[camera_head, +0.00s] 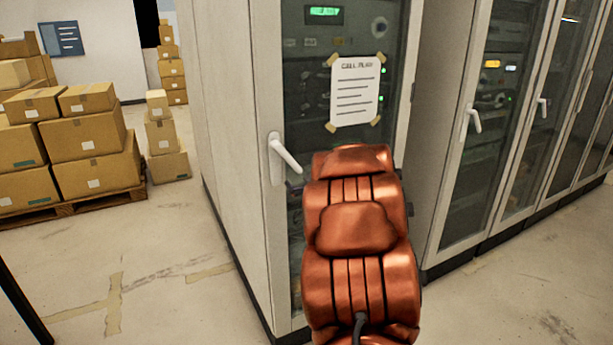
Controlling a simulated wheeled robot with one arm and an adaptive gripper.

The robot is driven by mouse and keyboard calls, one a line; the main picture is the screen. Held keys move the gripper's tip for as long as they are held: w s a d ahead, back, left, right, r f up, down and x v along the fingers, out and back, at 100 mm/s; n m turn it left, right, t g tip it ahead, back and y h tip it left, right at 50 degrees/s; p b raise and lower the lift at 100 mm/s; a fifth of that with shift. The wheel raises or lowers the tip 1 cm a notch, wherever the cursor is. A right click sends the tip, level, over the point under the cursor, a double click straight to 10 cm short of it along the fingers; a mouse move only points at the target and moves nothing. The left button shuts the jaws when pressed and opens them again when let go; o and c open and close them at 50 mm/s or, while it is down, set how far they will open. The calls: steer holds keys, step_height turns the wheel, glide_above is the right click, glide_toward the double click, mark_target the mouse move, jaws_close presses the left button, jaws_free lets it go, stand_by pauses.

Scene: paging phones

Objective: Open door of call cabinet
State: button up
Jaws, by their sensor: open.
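The call cabinet (225,130) stands in the middle of the view, a tall pale cabinet with a glazed front door (262,95). The door looks shut in its frame. A paper headed "CALL PLAN" (354,92) is taped to the glass. The white lever handle (284,156) is on the door's left edge, its lever slanting down to the right. My copper-coloured arm rises in front of the lower door, its top just right of the handle's tip. My gripper is hidden behind the arm, so I cannot see whether it touches the handle.
More glazed cabinets (490,125) with white handles line the right side. Stacked cardboard boxes (92,150) stand on a wooden pallet (70,208) at left, with another box stack (163,140) nearer the cabinet. The floor (150,270) left of the cabinet is clear.

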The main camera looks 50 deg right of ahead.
mark_target(294, 163)
steer(key=shift+x, duration=3.5)
steer(key=shift+r, duration=0.1)
jaws_close()
steer(key=shift+n+y, duration=0.4)
steer(key=shift+y, duration=0.2)
steer(key=shift+d+p+v, duration=0.1)
steer(key=shift+p+v, duration=0.55)
steer(key=shift+v, duration=0.35)
steer(key=shift+d+p+v, duration=0.15)
steer(key=shift+p+v, duration=0.5)
steer(key=shift+v, duration=0.35)
steer(key=shift+s+a+t+y+p, duration=0.25)
steer(key=shift+s+t+y+p, duration=0.1)
steer(key=shift+s, duration=0.55)
